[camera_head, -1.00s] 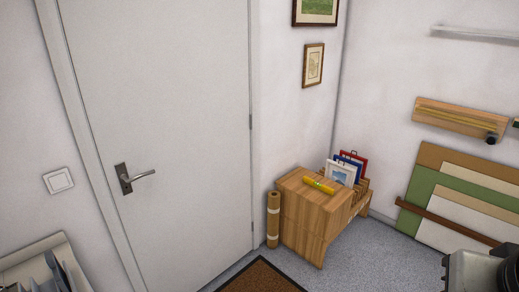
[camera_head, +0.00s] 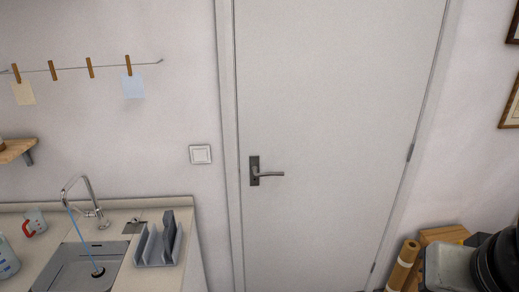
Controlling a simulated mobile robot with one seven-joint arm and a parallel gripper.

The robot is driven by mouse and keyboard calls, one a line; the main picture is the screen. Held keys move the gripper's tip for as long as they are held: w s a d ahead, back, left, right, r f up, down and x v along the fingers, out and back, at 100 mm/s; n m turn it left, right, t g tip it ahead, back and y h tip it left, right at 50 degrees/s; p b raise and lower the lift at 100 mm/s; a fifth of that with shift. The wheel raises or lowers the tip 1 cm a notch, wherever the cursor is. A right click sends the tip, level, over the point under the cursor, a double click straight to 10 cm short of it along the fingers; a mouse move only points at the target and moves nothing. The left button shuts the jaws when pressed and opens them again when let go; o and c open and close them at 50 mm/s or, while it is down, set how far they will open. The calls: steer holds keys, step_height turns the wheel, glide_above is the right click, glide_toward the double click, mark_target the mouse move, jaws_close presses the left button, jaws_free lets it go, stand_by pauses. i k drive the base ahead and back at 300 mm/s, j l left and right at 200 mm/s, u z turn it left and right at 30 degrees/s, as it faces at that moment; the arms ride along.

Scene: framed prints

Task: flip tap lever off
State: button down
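A chrome tap (camera_head: 83,199) with a curved neck stands at the back edge of a sink (camera_head: 88,270) at lower left. A thin blue stream of water runs from its spout into the basin, down to the drain. A small lever (camera_head: 98,215) seems to sit at the tap's base on the right; its exact position is too small to tell. Part of my arm shows at the lower right edge, far from the tap. My gripper's fingers are not in view.
A grey rack (camera_head: 158,245) stands on the counter right of the sink. A red-handled jug (camera_head: 33,222) and a clear measuring jug (camera_head: 6,260) stand at left. A closed door (camera_head: 330,130) fills the middle. A brown roll (camera_head: 403,265) leans at lower right.

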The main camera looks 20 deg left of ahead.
mark_target(85, 214)
steer(key=i+u, duration=0.15)
steer(key=u, duration=0.25)
steer(key=i+u, duration=0.2)
steer(key=u, duration=0.2)
steer(key=i+l+u, duration=0.1)
steer(key=u, duration=0.3)
steer(key=i+l+u, duration=0.1)
steer(key=u, duration=0.3)
steer(key=i+l+u, duration=0.15)
steer(key=u, duration=0.25)
steer(key=i+l+u, duration=0.25)
steer(key=u, duration=0.15)
steer(key=i+l+u, duration=0.5)
steer(key=l+u, duration=0.25)
